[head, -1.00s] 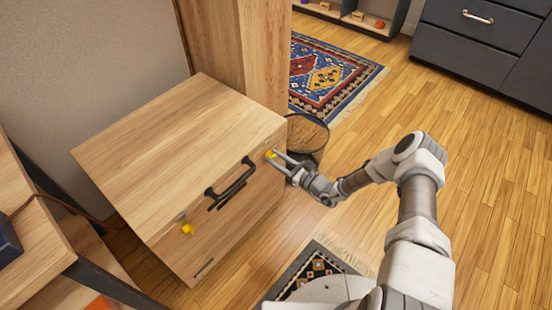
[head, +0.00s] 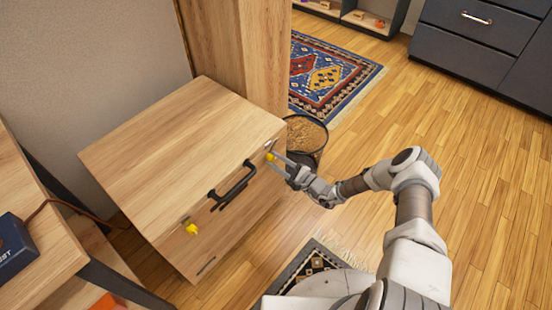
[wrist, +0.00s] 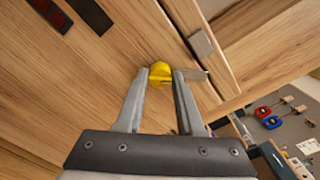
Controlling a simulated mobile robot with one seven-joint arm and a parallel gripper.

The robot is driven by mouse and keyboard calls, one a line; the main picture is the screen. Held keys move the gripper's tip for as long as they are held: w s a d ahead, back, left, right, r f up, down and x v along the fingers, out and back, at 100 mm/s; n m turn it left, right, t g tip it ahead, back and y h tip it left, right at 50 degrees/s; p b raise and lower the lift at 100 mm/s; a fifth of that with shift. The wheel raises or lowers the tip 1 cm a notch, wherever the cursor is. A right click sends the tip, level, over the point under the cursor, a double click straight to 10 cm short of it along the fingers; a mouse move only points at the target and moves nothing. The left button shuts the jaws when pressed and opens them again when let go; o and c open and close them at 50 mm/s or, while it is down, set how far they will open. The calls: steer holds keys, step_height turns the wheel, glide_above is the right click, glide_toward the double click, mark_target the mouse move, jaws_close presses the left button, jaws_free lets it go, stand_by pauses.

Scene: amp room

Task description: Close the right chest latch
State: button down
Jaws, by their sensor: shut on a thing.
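The wooden chest (head: 185,130) stands closed against the wall, with a black handle (head: 232,187) on its front. The right latch (head: 270,157) is a small yellow piece near the top of the front's right end. My gripper (head: 281,163) reaches it from the right. In the wrist view, the yellow latch (wrist: 160,75) sits between the tips of my gripper (wrist: 163,82), which is shut on it. A grey metal plate (wrist: 200,44) is beside it on the chest edge. The fingers partly hide the latch. The left latch (head: 192,229), also yellow, is at the front's left end.
A round dark-rimmed basket (head: 306,134) stands close behind my gripper, beside a wooden cabinet side (head: 236,55). A desk (head: 35,235) is at the left. A patterned rug (head: 325,75) lies behind, and a dark one (head: 310,265) in front. Floor at right is clear.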

steer(key=n+p, duration=0.2)
steer(key=n, duration=0.2)
steer(key=shift+d+n, duration=0.1)
steer(key=shift+n, duration=0.2)
steer(key=shift+n+p, duration=0.85)
steer(key=shift+n, duration=1.05)
steer(key=shift+f, duration=0.1)
steer(key=c, duration=0.6)
jaws_free()
steer(key=shift+o, duration=0.2)
steer(key=p+v, duration=0.3)
steer(key=v, duration=1.4)
steer(key=shift+p, duration=0.35)
steer(key=shift+s+d, duration=0.15)
